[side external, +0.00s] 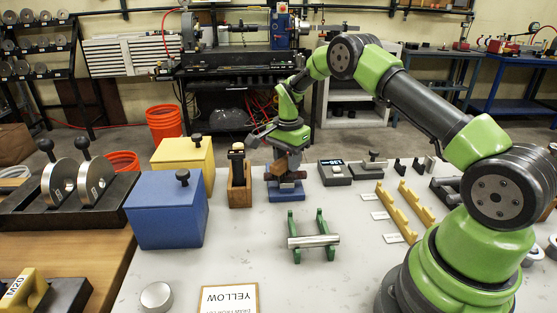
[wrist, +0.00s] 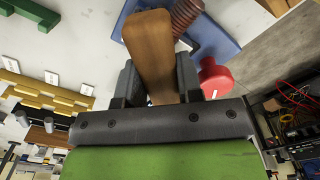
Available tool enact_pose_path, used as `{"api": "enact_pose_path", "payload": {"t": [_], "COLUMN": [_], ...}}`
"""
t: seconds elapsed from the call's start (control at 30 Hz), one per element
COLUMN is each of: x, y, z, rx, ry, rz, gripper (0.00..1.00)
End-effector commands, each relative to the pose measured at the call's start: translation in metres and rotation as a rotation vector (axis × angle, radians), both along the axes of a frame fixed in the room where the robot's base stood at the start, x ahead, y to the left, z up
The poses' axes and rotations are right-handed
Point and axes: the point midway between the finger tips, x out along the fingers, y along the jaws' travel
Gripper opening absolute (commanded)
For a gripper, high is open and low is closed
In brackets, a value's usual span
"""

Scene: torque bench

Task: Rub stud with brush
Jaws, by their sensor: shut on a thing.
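My gripper (side external: 287,149) is shut on the wooden brush (side external: 280,167). In the wrist view my gripper's dark fingers (wrist: 157,82) stand on both sides of the brush's wooden body (wrist: 152,45). The stud (wrist: 187,13) is a rusty brown threaded rod on a blue base (wrist: 222,38), right beside the brush's far end. In the side view the blue base (side external: 286,194) stands on the bench below my gripper, and the stud is mostly covered. The bristles are hidden, so I cannot tell whether they touch the stud.
A red round part (wrist: 214,77) sits near the blue base. A wooden holder (side external: 239,188), a blue box (side external: 167,212) and a yellow box (side external: 184,156) stand to the left. A green stand with a metal bar (side external: 314,241) is in front. Yellow racks (side external: 397,212) are at right.

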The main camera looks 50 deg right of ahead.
Motion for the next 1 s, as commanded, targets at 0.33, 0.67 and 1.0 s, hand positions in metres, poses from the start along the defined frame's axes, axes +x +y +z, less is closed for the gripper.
{"api": "enact_pose_path", "payload": {"t": [0.33, 0.67, 1.0], "x": [-0.018, 0.004, 0.026], "y": [-0.017, 0.005, 0.027], "z": [0.0, -0.001, -0.001], "rx": [0.0, 0.001, 0.002], "ry": [0.0, -0.001, -0.001], "rz": [0.002, 0.003, 0.003], "gripper": [0.08, 0.08, 0.08]}}
